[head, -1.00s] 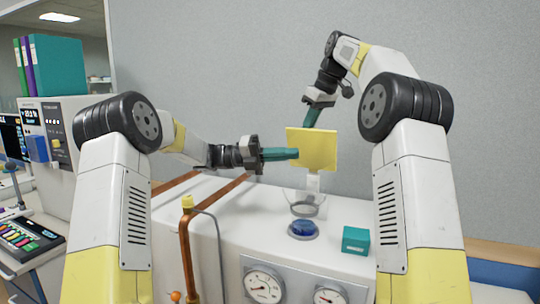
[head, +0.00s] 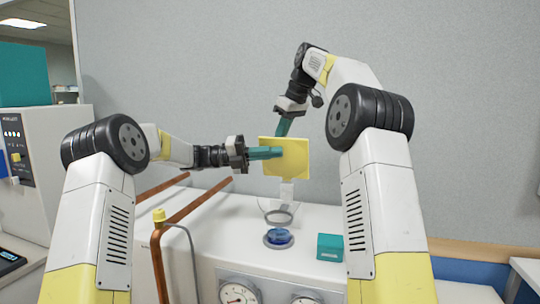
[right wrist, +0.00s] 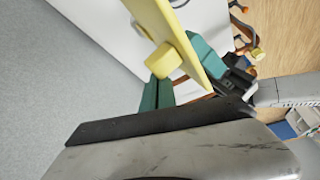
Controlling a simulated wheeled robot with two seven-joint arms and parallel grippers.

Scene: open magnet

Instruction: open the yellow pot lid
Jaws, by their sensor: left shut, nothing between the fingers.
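A round yellow knob (right wrist: 164,61) sticks out of the lid's far face in the right wrist view. My left gripper (head: 281,152) is shut and empty, with its teal fingers across the lid's near face; contact is unclear. It also shows past the lid in the right wrist view (right wrist: 206,56). My right gripper (head: 280,135) is behind the lid, its tips partly hidden. In the right wrist view its teal fingers (right wrist: 157,82) lie close together beside the knob.
A blue domed button (head: 279,237) and a teal box (head: 330,247) stand on the machine top near the pot. Copper pipes (head: 190,208) run at the left. Pressure gauges (head: 238,293) are on the front. A grey wall rises behind.

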